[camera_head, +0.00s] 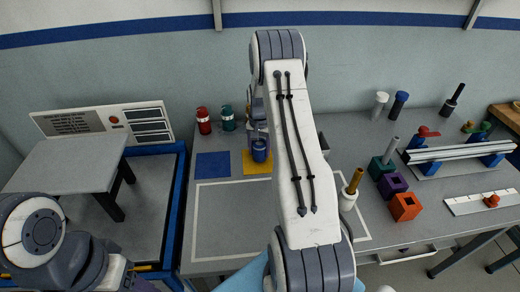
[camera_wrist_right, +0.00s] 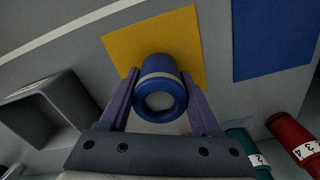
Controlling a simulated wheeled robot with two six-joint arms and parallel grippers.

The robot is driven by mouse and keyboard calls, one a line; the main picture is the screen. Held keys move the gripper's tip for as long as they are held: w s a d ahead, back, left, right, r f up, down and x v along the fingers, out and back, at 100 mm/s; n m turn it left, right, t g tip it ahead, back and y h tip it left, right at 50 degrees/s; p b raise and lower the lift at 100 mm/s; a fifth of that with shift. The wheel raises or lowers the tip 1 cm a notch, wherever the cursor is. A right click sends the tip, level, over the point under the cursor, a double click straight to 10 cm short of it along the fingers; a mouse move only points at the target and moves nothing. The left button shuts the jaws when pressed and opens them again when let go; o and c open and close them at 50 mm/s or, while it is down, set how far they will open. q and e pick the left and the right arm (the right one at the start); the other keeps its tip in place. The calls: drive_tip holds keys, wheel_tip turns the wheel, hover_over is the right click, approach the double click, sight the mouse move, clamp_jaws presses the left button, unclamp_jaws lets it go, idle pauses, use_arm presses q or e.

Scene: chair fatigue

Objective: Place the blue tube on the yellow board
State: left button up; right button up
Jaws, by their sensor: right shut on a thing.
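The blue tube (camera_wrist_right: 160,101) is hollow, with a pale band, and sits between the two fingers of my right gripper (camera_wrist_right: 160,84), which is shut on it. In the head view the tube (camera_head: 260,152) is over the yellow board (camera_head: 249,169), below my right gripper (camera_head: 258,138). The yellow board (camera_wrist_right: 183,38) lies behind the tube in the wrist view. I cannot tell whether the tube touches the board. My right arm hides part of the board's right side. My left arm shows at the lower left of the head view, but its gripper fingers do not show.
A blue board (camera_head: 213,165) lies left of the yellow one. A red can (camera_head: 203,121) and a teal can (camera_head: 228,118) stand behind. Green, purple (camera_head: 392,185) and orange (camera_head: 405,207) blocks stand at right. A dark grey box (camera_wrist_right: 52,108) is left in the wrist view.

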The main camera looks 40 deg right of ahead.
drive_tip(key=shift+f, duration=0.4)
drive_tip(key=shift+f, duration=0.15)
drive_tip(key=o, duration=1.4)
drive_tip(key=shift+s, duration=0.1)
drive_tip(key=shift+r, duration=0.55)
wheel_tip(320, 180, up, 11)
drive_tip(key=shift+r+b, duration=0.15)
drive_tip(key=shift+b, duration=0.75)
